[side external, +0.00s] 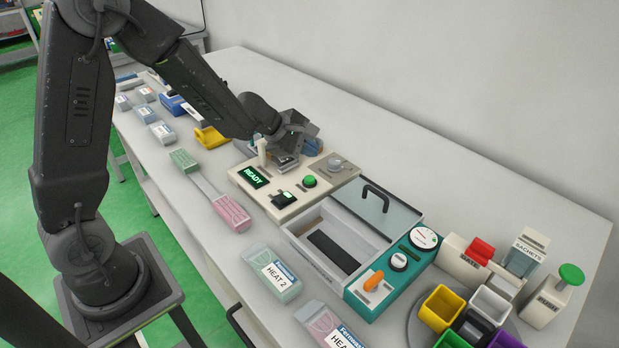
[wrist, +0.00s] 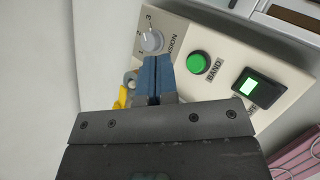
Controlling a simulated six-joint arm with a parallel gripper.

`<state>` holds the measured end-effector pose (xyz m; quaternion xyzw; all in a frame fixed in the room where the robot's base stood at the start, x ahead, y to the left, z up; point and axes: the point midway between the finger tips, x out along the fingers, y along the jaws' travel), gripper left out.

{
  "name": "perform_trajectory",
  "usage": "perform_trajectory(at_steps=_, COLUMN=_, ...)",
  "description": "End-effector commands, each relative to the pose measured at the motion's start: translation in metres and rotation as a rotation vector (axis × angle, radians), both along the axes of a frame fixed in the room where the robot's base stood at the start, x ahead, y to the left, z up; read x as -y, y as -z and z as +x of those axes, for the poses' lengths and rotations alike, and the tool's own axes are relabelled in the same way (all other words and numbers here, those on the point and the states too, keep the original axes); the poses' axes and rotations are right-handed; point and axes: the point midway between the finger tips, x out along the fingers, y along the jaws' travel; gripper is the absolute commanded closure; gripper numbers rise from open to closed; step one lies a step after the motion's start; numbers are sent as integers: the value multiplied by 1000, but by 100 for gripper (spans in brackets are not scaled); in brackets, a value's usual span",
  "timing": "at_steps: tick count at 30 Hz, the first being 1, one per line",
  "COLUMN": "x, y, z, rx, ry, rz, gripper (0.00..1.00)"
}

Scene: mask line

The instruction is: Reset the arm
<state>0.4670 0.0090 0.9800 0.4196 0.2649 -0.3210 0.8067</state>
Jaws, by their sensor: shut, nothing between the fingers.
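My gripper (side external: 313,147) is over the back part of a cream machine (side external: 264,201) with a lit green READY display (side external: 254,176). In the wrist view my gripper's blue fingers (wrist: 157,75) are together with nothing between them. They lie in front of the machine's top panel, near a grey tension dial (wrist: 151,41) and a green BAND button (wrist: 198,63). I cannot tell whether the fingertips touch the panel. A black switch with a lit green face (wrist: 250,87) is to the right of the button.
An open-topped bin with a glass lid (side external: 375,207) and a teal unit with an orange lever (side external: 374,281) stand right of the machine. Labelled mask packs (side external: 272,272) lie along the front edge. Coloured cups (side external: 442,307) and dispensers (side external: 463,258) crowd the right end. The table's back strip (side external: 450,185) is clear.

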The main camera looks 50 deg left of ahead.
Motion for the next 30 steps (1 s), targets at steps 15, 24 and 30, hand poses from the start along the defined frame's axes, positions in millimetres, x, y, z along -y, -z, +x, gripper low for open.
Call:
perform_trajectory(at_steps=15, x=66, y=-97, z=-40, rx=218, ry=488, rz=213, gripper=100)
perform_trajectory(at_steps=24, x=111, y=-149, z=-146, rx=341, ry=1067, rz=624, gripper=100)
perform_trajectory(at_steps=30, x=99, y=-149, z=-215, rx=297, ry=1358, rz=968, gripper=100)
